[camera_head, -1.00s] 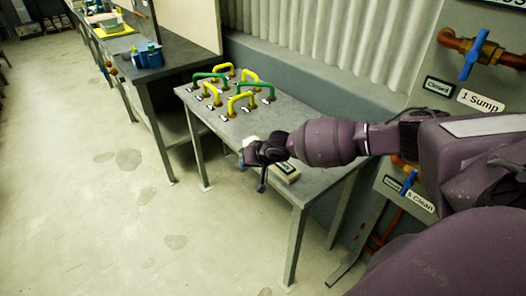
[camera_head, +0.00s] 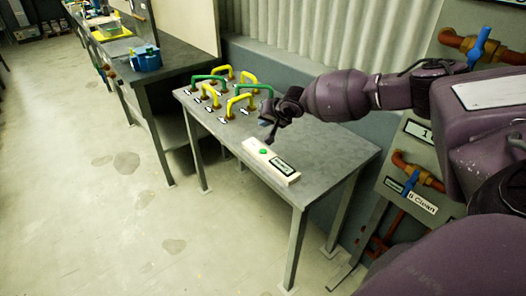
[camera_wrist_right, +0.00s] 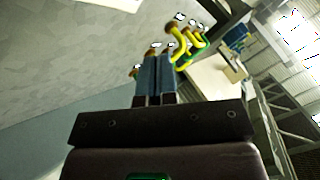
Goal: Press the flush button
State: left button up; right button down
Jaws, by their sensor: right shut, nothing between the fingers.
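A white button box (camera_head: 271,159) lies near the front edge of the grey metal table. A round green button (camera_head: 263,152) sits on its top, beside a dark label with green marking. My right gripper (camera_head: 270,138) is above and behind the box in the head view, apart from the button as far as I can tell. It is shut and empty. Its blue fingers (camera_wrist_right: 157,74) are together in the right wrist view, where I cannot make out the button. My left gripper is not in view.
Several yellow and green pipe handles (camera_head: 240,97) stand on the left of the table (camera_head: 335,150). A panel with blue valves (camera_head: 409,182) stands at the right. A workbench (camera_head: 178,57) is at the back left. Open floor lies in front.

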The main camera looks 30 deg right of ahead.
jog(key=b, duration=0.3)
send_over(265, 150)
notch_tip(265, 150, down, 6)
jog(key=shift+f, duration=0.55)
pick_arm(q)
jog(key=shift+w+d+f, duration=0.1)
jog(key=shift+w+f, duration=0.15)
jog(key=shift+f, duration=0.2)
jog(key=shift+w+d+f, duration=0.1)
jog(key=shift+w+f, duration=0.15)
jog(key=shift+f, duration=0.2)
pick_arm(e)
jog(key=shift+f, duration=0.65)
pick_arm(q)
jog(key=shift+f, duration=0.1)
pick_arm(e)
jog(key=shift+f, duration=0.15)
jog(key=shift+f, duration=0.3)
